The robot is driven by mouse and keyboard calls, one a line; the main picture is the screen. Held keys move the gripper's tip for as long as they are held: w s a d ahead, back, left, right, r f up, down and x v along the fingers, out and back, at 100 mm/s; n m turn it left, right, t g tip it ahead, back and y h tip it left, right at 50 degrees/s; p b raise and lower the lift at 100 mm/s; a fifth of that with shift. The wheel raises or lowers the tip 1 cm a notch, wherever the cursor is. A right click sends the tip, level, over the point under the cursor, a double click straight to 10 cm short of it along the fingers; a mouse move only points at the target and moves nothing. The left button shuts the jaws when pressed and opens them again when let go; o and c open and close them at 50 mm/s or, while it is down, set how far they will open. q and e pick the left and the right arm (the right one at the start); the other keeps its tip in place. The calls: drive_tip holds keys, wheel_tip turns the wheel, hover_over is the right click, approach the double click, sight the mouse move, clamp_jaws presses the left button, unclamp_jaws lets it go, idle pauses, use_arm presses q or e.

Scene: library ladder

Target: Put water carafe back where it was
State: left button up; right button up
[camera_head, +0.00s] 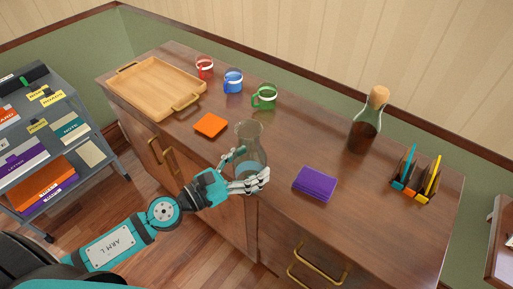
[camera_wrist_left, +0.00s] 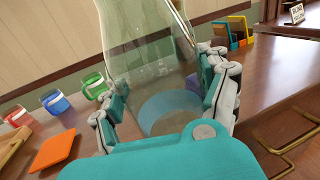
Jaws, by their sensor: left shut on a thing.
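The clear glass water carafe (camera_head: 249,140) stands upright in my left gripper (camera_head: 246,174), with bluish water in its lower part. My left gripper is shut around the carafe's lower body. In the left wrist view the carafe (camera_wrist_left: 150,62) fills the middle, between the two fingers of the left gripper (camera_wrist_left: 165,95). It is over or at the front part of the brown sideboard (camera_head: 290,155); I cannot tell whether its base touches the top. An orange square coaster (camera_head: 210,125) lies to its left and a purple pad (camera_head: 314,184) to its right. My right gripper is not in view.
A wooden tray (camera_head: 158,88) lies at the left end. Red (camera_head: 205,67), blue (camera_head: 233,82) and green (camera_head: 264,97) mugs stand along the back. A dark corked bottle (camera_head: 366,120) and a colourful rack (camera_head: 417,180) are at right. A grey cart (camera_head: 60,130) stands left.

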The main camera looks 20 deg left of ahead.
use_arm(q)
drive_tip(key=shift+w+a+f+b, duration=0.35)
drive_tip(key=shift+w+f, duration=0.4)
drive_tip(key=shift+w, duration=1.6)
drive_tip(key=shift+w+a+f+b, duration=0.35)
drive_tip(key=shift+w+f, duration=0.45)
drive_tip(key=shift+w, duration=1.6)
drive_tip(key=shift+w+a+f+b, duration=0.35)
drive_tip(key=shift+w+f, duration=0.4)
drive_tip(key=shift+w, duration=1.6)
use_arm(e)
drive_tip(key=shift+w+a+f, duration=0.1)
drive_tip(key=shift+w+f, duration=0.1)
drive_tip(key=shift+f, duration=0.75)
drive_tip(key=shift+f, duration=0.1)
use_arm(q)
drive_tip(key=o, duration=1.7)
drive_tip(key=shift+s+f, duration=0.1)
drive_tip(key=shift+f, duration=0.1)
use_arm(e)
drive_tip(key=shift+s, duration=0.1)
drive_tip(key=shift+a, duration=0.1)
